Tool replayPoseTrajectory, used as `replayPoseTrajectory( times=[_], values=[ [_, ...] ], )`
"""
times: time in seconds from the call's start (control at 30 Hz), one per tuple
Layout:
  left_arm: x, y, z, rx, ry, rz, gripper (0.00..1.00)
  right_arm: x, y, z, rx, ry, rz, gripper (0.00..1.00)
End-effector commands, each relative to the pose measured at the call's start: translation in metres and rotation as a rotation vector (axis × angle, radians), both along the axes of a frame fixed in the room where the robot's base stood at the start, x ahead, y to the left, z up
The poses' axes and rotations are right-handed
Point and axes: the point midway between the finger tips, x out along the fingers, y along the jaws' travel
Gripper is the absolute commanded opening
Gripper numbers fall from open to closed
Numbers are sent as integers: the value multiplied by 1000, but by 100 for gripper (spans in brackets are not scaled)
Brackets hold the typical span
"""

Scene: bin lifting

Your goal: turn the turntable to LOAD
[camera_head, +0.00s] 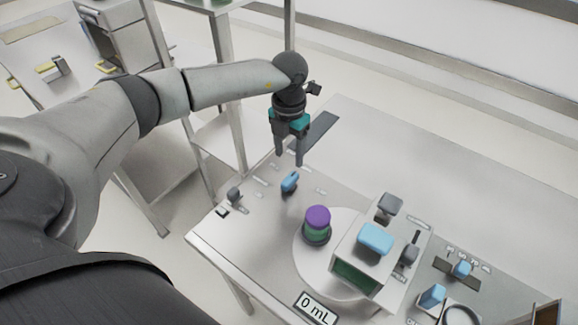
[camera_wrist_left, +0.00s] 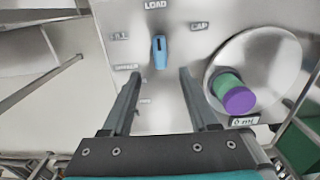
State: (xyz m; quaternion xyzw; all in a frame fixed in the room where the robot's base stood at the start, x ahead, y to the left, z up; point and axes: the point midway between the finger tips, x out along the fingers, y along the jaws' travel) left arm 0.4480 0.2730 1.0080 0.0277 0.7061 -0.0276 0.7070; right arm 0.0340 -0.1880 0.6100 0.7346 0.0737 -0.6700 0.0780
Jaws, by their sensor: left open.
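The blue selector knob (camera_head: 290,182) stands on the panel left of the turntable (camera_head: 303,252). In the left wrist view, the knob (camera_wrist_left: 160,54) has a dark mark facing the LOAD label (camera_wrist_left: 155,5); FILL (camera_wrist_left: 120,36) and CAP (camera_wrist_left: 199,26) labels flank it. The turntable is a pale round disc, also in the wrist view (camera_wrist_left: 215,67), carrying a green jar with a purple lid (camera_head: 318,216). My left gripper (camera_head: 289,158) is open and empty, pointing down above the knob. In the wrist view its fingers straddle the knob's line, apart from it. My right gripper is not in view.
Right of the turntable stands a grey-white station with a blue block (camera_head: 376,238) on top. A "0 mL" display (camera_head: 315,308) sits at the front edge. More blue knobs (camera_head: 432,296) are at the right. A small grey switch (camera_head: 234,194) is at the left edge.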

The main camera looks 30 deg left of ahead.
Motion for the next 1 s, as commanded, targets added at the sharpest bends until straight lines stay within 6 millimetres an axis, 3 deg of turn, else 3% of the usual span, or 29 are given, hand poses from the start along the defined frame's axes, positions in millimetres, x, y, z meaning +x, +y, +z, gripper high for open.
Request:
replayPoseTrajectory(
  times=[0.1, 0.33, 1.0],
  values=[
    [1, 0, 28, -1, -4, 0, 60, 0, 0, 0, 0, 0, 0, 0],
    [0, 0, 60, 0, -2, 0, 60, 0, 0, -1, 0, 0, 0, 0],
    [0, 0, 67, 0, 1, 0, 60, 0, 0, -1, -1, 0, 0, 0]
  ],
)
